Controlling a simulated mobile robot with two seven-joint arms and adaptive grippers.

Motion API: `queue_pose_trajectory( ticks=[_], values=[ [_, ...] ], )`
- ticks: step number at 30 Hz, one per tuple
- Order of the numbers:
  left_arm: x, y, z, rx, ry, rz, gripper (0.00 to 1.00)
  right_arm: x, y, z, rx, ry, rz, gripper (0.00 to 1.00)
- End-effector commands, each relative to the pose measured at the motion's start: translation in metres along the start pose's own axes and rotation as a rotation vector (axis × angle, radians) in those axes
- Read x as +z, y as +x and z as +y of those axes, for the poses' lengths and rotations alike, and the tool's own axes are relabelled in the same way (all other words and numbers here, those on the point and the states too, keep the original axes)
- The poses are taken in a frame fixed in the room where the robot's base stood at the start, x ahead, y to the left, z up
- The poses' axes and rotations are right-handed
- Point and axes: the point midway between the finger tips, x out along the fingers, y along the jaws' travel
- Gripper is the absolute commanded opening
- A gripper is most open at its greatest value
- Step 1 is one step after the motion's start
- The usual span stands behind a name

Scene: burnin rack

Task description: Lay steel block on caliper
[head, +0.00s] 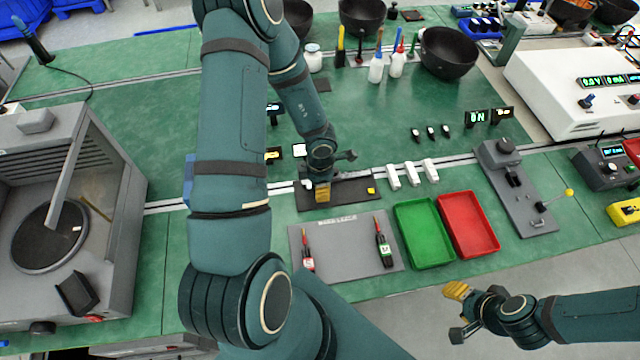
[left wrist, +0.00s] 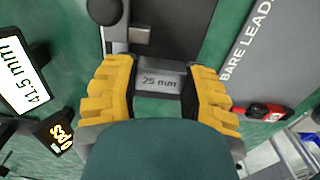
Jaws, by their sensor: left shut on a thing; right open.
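My left gripper (head: 322,190) is over the dark mat (head: 345,206) in the middle of the bench. In the left wrist view, its yellow fingers (left wrist: 160,90) are shut on a grey steel block (left wrist: 160,82) marked 25 mm. The head view does not show the block clearly. A grey metal piece that looks like part of the caliper (left wrist: 115,35) lies on the mat just beyond the block; I cannot tell whether they touch. In the head view the caliper is partly hidden by my gripper. My right gripper (head: 462,312) is open and empty, off the bench's front edge.
A grey BARE LEADS mat (head: 345,256) with two probes lies in front. Green (head: 424,232) and red (head: 468,224) trays and several white blocks (head: 412,173) stand right. Displays (left wrist: 22,78) reading 41.5 mm and 0 pcs stand beside the mat. A grey chamber (head: 120,165) fills the left.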

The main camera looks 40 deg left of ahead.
Motion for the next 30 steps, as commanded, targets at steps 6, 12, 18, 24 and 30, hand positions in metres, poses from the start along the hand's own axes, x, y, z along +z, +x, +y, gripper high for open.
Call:
queue_pose_trajectory(
  ticks=[6, 12, 18, 24, 30],
  values=[
    [0.0001, 0.0005, 0.0002, 0.001, 0.0, 0.0, 0.03, 0.0, 0.0005, 0.0002, 0.0, 0.0, 0.0, 0.47],
    [0.0, 0.0005, 0.0002, 0.0, 0.0, 0.0, 0.03, 0.0001, 0.0005, 0.0002, 0.0, 0.0, 0.0, 0.47],
    [0.0, 0.0003, 0.0001, 0.0, 0.0, 0.0, 0.03, 0.0001, 0.0002, 0.0001, 0.0, 0.0, 0.0, 0.47],
    [-0.0002, -0.0005, 0.0001, 0.0, 0.0, 0.001, 0.03, -0.0004, -0.0037, -0.0014, 0.0, 0.0, 0.0, 0.47],
    [-0.0002, 0.0, 0.0003, 0.001, 0.0, 0.0, 0.03, -0.0006, -0.006, -0.0022, 0.0, 0.0, 0.0, 0.47]
  ],
)
